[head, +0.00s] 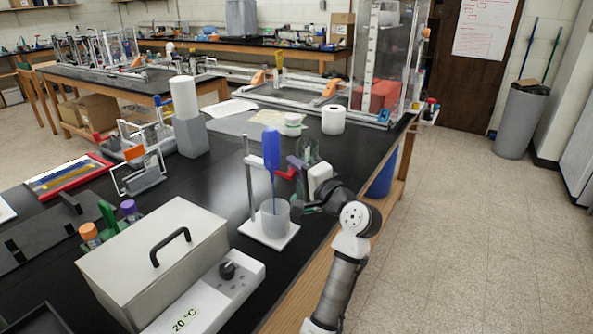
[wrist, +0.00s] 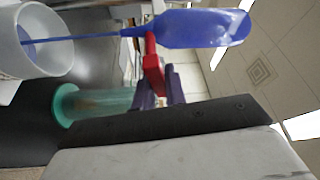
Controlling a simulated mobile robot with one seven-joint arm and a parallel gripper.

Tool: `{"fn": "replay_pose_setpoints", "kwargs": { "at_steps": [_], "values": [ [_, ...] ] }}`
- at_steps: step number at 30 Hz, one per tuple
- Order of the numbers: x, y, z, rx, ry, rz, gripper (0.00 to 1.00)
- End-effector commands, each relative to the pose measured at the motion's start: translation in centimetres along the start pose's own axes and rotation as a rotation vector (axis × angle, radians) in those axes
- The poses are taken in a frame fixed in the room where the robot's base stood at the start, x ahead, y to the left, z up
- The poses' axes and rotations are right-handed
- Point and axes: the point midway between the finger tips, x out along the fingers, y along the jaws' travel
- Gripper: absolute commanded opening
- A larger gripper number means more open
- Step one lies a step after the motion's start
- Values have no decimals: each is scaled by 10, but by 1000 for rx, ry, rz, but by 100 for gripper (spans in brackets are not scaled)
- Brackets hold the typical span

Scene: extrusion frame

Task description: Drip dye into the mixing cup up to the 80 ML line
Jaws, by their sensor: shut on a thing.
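The blue dropper (head: 271,150) stands upright, bulb on top, its thin stem running down into the translucent mixing cup (head: 276,218). In the wrist view, turned sideways, the dropper bulb (wrist: 203,28) is at the upper right and the cup (wrist: 45,42) at the upper left. My gripper (head: 289,170) is beside the dropper's neck, shut on a red piece (wrist: 152,68) there; purple fingers show behind it in the wrist view. The cup sits on a white stand base (head: 259,235) with a post (head: 249,185). I cannot read the cup's marks or liquid level.
A greenish glass vessel (head: 308,150) stands just behind my gripper. A grey lidded bath (head: 152,255) fills the front left. The bench edge is close on the right.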

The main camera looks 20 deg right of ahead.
Motion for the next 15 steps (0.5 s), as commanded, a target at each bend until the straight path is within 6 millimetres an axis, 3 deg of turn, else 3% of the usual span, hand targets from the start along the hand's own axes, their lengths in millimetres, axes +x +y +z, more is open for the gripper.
{"fn": "replay_pose_setpoints", "kwargs": {
  "at_steps": [13,14,15],
  "values": [
    [0,-2,0,-83,0,-34,0],
    [0,-2,0,-83,0,-34,14],
    [0,-2,0,-83,0,-34,19]
  ]
}}
